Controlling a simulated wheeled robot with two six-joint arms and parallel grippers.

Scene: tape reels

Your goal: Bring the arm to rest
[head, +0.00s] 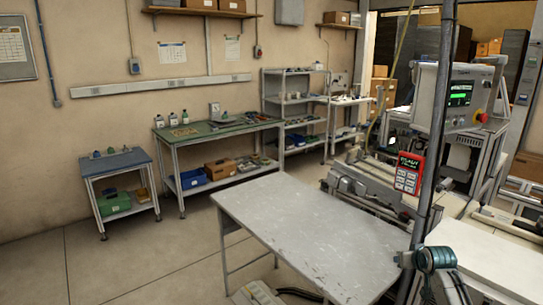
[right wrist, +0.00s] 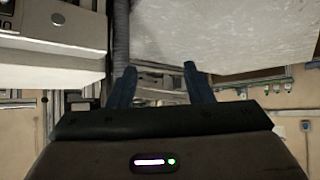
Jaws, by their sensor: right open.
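My right gripper (right wrist: 158,72) shows in the right wrist view with its two blue fingers spread apart. Nothing is between the fingers. I cannot clearly make it out in the head view. My left gripper is in neither view. No tape reel can be clearly made out. The grey worn table (head: 310,225) in the middle of the head view has a bare top.
A machine with a green-lit screen (head: 460,93) and a red keypad (head: 408,172) stands at right, behind a dark upright pole (head: 436,130). A green-topped workbench (head: 215,128) and a small blue-topped table (head: 115,162) stand by the wall. Floor at left is clear.

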